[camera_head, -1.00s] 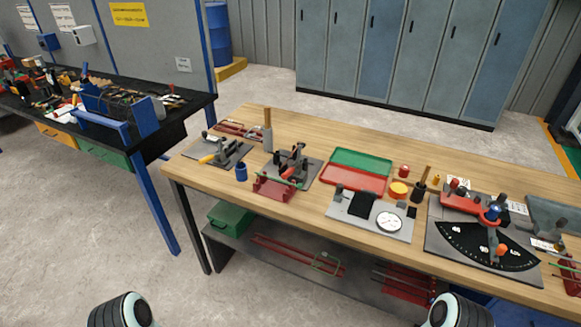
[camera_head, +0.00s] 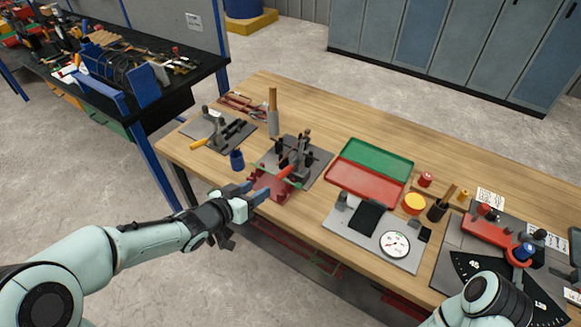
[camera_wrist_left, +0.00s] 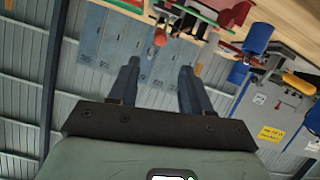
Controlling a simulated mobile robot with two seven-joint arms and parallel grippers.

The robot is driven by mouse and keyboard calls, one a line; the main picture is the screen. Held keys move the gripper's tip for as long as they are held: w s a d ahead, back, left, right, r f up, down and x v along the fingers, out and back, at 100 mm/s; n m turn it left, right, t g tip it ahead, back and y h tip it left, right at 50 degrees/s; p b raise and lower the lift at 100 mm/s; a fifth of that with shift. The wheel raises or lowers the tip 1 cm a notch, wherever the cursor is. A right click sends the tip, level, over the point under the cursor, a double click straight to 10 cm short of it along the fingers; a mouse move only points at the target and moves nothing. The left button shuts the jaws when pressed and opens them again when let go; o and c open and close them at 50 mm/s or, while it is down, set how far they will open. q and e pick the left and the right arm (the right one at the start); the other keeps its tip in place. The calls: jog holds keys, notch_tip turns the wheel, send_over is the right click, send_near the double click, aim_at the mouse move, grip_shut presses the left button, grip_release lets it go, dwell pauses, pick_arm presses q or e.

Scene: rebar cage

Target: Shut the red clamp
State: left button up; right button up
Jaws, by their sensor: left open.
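The red clamp (camera_head: 299,164) stands on a grey plate near the front of the wooden bench. Its red handle (camera_head: 286,171) slants down toward the front edge, and a dark arm stands upright behind it. A red bracket (camera_head: 268,184) with a thin green rod is in front of it. My left gripper (camera_head: 253,192) is open and empty at the bench's front edge, just left of the handle and apart from it. In the left wrist view its two fingers (camera_wrist_left: 159,68) are spread, with a red tip (camera_wrist_left: 160,38) beyond them. My right gripper is out of view.
A blue cup (camera_head: 237,160) stands left of the clamp. A yellow-handled clamp (camera_head: 208,141) on a plate is farther left. A red and green tray (camera_head: 340,176) and a dial gauge plate (camera_head: 337,226) lie to the right. A wood-handled tool (camera_head: 273,118) stands behind.

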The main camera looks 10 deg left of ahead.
aim_at(277, 178)
pick_arm(q)
jog(key=b+x, duration=0.1)
jog(key=x, duration=1)
jog(key=shift+w+d+f, duration=0.1)
jog(key=shift+d+f, duration=0.05)
jog(key=shift+w+d+f, duration=0.2)
jog(key=shift+w+f, duration=0.05)
jog(key=shift+w, duration=0.3)
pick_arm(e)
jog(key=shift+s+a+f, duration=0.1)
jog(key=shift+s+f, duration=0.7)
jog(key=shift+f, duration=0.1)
pick_arm(q)
grip_shut()
